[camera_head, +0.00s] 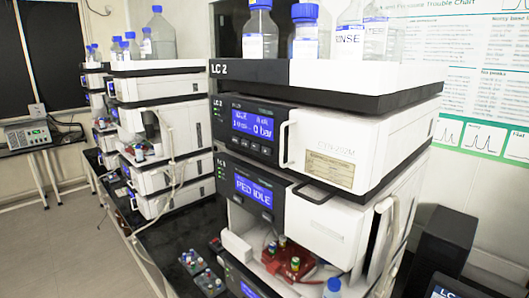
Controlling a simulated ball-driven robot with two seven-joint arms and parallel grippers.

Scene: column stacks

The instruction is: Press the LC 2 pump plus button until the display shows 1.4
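The LC 2 stack stands at centre right, with its "LC 2" label (220,69) on the dark edge of the top tray. Below the tray is the pump module (335,152), with a dark front panel and a white side. Its blue display (253,124) shows small white text and "0 bar"; the flow digits are too small to read surely. A row of small buttons (252,146) sits under the display; their marks are not legible, so I cannot tell which is plus. Neither of my grippers is in view.
A white handle (287,144) juts out by the pump front. Blue-capped bottles (260,30) stand on top. Vial racks (202,273) lie on the dark bench. More stacks (160,130) stand left.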

